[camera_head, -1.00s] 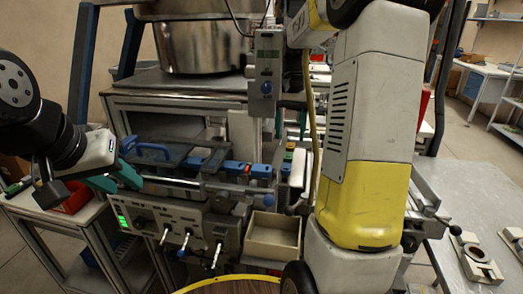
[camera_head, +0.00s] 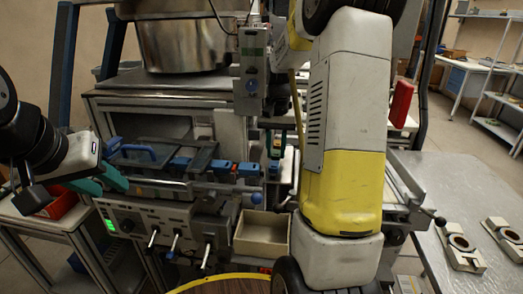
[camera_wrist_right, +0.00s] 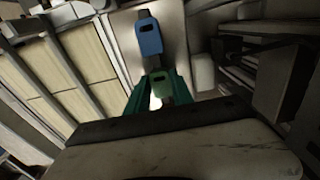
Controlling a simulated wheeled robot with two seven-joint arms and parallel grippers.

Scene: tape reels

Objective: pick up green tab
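In the right wrist view, the green tab (camera_wrist_right: 161,83) is a small flat piece with a dark slot, below a blue tab (camera_wrist_right: 149,38). My right gripper (camera_wrist_right: 161,88) has its two teal fingers on either side of the green tab; they look open, and I cannot tell whether they touch it.
The machine's control panel (camera_head: 150,222) with toggle levers is at front centre. An empty open bin (camera_head: 262,236) lies right of it. A row of blue blocks (camera_head: 215,167) sits above. A grey table (camera_head: 440,200) with metal fixtures (camera_head: 461,249) is at the right.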

